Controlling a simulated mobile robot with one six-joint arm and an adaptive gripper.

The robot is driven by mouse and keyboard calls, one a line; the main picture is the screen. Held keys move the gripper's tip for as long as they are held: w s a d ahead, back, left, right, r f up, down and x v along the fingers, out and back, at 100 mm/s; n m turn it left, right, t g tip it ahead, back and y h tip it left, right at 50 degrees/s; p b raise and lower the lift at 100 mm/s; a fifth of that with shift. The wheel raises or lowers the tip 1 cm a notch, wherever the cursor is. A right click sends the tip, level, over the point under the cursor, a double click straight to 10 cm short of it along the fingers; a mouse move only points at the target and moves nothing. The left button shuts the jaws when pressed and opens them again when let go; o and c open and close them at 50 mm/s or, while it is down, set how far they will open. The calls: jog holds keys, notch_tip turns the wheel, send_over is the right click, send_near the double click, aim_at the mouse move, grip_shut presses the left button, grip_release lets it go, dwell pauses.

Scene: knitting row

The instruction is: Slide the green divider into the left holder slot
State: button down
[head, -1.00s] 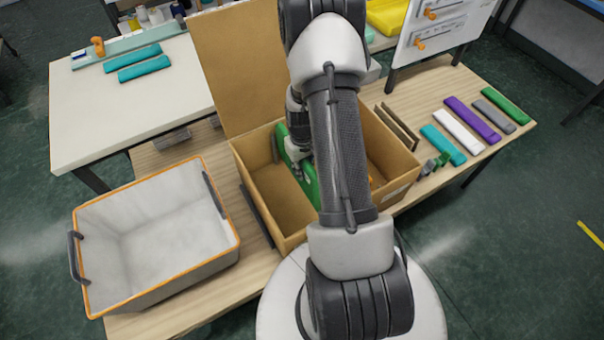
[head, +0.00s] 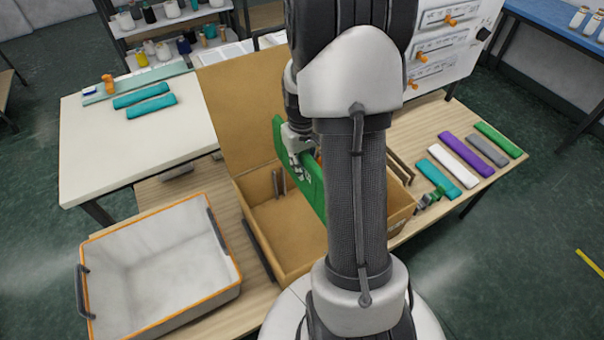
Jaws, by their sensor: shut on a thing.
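The green divider (head: 315,187) is an upright flat panel. My gripper (head: 298,156) is shut on its upper part. The divider stands above and partly within the open cardboard box (head: 278,262), its top above the rim. A grey slotted holder (head: 279,183) shows on the box's inner back wall, left of the divider and apart from it in the picture. Whether the divider's lower edge touches the floor of the box is hidden. My arm covers its right side and the right part of the box.
A grey bin with an orange rim (head: 225,297) stands left of the box. Several coloured yarn-like bars, including a purple one (head: 469,155), lie at right. A white table (head: 90,150) holds two teal bars (head: 150,106). The box's raised flap (head: 243,105) stands behind.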

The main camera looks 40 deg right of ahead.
jog(key=shift+r, duration=0.8)
jog(key=shift+r+p, duration=3.95)
jog(key=shift+r, duration=1.05)
